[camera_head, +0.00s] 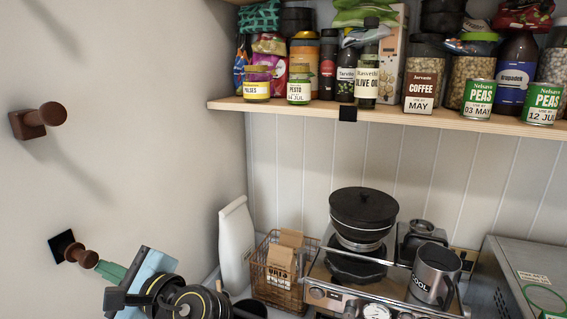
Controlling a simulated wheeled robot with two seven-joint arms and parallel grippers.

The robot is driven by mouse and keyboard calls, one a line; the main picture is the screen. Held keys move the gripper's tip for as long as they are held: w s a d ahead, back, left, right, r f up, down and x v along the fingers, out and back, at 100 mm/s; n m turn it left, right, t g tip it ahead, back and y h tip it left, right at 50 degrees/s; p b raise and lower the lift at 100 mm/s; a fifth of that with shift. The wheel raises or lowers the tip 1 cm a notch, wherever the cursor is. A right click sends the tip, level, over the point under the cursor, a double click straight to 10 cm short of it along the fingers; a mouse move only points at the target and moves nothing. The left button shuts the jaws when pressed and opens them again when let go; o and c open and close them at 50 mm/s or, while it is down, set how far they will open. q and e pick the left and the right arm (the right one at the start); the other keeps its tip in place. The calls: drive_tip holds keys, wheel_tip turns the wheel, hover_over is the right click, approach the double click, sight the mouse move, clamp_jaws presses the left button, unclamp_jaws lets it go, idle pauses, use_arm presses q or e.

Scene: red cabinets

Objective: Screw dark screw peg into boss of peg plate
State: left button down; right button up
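On the wall at left, a black square peg plate (62,246) carries a short brown boss. The dark brown screw peg (88,258) lies in line with it, its rounded head facing right toward my gripper. I cannot tell how deep the peg sits in the boss. My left gripper (101,267) comes in from the bottom; its green fingertips meet or nearly meet the peg head. The fingers overlap from this angle, so their gap is hidden. My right gripper is not in view.
Another brown peg on a brown square plate (28,125) sits higher on the same wall. A wooden shelf (290,107) with jars and cans is at upper right. The wall between the pegs is clear.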

use_arm(q)
drive_tip(key=m, duration=0.3)
drive_tip(key=shift+s+a+f, duration=0.1)
drive_tip(key=shift+s+f, duration=0.15)
drive_tip(key=shift+s, duration=0.15)
drive_tip(key=m, duration=0.2)
drive_tip(key=s+m, duration=0.1)
drive_tip(key=m, duration=0.2)
drive_tip(key=shift+s+a, duration=0.15)
drive_tip(key=shift+a, duration=0.05)
drive_tip(key=c, duration=2.1)
unclamp_jaws()
